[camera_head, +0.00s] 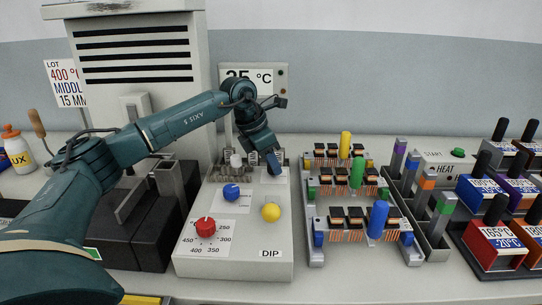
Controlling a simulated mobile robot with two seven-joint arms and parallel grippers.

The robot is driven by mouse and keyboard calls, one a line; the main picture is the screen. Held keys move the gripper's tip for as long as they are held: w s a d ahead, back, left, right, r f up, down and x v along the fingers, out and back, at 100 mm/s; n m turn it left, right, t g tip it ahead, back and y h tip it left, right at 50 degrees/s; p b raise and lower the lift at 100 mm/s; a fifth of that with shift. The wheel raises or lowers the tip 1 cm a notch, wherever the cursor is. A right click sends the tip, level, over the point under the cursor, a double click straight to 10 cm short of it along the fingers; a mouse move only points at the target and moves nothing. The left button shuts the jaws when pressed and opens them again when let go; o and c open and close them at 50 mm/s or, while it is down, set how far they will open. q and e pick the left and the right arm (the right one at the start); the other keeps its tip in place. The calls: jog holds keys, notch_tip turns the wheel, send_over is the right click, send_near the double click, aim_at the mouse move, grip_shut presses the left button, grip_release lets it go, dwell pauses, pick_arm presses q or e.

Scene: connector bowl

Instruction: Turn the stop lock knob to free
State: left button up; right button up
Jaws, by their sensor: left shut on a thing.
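A light grey control box (190,262) stands in the middle with several knobs on its sloped top. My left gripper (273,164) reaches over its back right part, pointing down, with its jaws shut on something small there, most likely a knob. The fingers hide that thing, so its pointer and setting cannot be seen. I cannot read which knob is the stop lock. A blue knob (231,192), a yellow knob (271,212) and a red dial (205,227) with temperature numbers sit nearer the front. My right gripper is not in view.
Connector racks (316,245) with coloured handles stand right of the box. A HEAT box (437,158) with a green button and several coloured blocks (497,248) are farther right. A temperature display (250,76) stands behind.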

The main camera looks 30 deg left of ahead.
pick_arm(q)
jog(key=shift+n, duration=0.5)
jog(key=n+y, duration=0.1)
jog(key=n+p, duration=0.1)
jog(key=n, duration=0.1)
jog(key=shift+d+n+t+y, duration=0.2)
jog(key=shift+n+t+y, duration=0.1)
jog(key=shift+t+y, duration=0.1)
jog(key=n+y, duration=0.1)
jog(key=n, duration=0.1)
jog(key=shift+d+n, duration=0.1)
jog(key=shift+n, duration=0.2)
jog(key=shift+d+n+y, duration=0.1)
jog(key=shift+n+y, duration=0.7)
jog(key=shift+n, duration=1.2)
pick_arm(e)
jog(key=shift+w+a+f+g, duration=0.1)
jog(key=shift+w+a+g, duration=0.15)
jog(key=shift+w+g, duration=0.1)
pick_arm(q)
jog(key=shift+g, duration=0.3)
jog(key=o, duration=1)
